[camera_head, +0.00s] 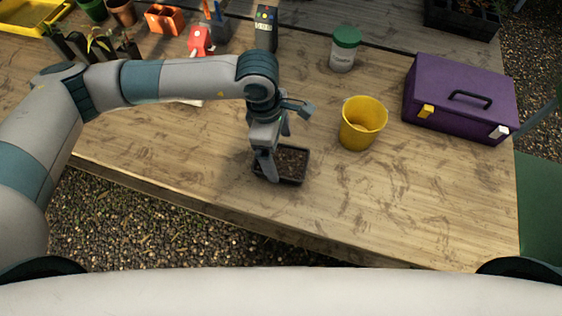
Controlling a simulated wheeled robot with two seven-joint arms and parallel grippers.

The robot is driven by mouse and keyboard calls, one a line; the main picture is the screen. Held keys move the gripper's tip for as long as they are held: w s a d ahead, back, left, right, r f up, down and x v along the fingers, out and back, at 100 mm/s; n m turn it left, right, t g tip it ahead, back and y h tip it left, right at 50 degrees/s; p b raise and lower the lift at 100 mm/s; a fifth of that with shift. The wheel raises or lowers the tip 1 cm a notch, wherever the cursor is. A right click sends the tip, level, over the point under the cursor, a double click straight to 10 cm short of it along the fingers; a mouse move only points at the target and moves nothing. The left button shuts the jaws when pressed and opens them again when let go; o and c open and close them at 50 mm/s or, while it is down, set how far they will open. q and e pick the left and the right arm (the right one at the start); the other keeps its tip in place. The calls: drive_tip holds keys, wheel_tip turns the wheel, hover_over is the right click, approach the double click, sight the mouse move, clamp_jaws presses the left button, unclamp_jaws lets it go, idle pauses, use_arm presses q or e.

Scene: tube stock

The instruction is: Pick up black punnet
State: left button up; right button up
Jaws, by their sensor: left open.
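The black punnet (303,178) is a small dark rectangular tray with brown soil-like filling. It sits on the wooden table near its front edge, in the middle of the head view. My left gripper (272,172) is over the left part of the punnet and points down. It is open, with one finger at the punnet's front left. The gripper hides the punnet's left side, and I cannot tell whether it touches the rim. My right gripper is not in view.
A yellow bucket (361,124) stands right of the punnet. Behind are a green-lidded jar (344,50) and a purple toolbox (458,98). Pots, an orange holder (164,20) and a red item (200,42) stand at the back left. The table front right of the punnet is clear.

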sight(281, 160)
use_arm(q)
drive_tip(key=shift+f+p, duration=0.55)
drive_tip(key=shift+p, duration=0.2)
drive_tip(key=f, duration=0.1)
drive_tip(key=f+p, duration=0.1)
drive_tip(key=f, duration=0.1)
drive_tip(key=shift+s+d+p, duration=0.1)
drive_tip(key=shift+d+p, duration=0.1)
drive_tip(key=shift+p, duration=0.1)
drive_tip(key=shift+d+f, duration=0.1)
drive_tip(key=shift+f, duration=0.45)
drive_tip(key=c, duration=1.3)
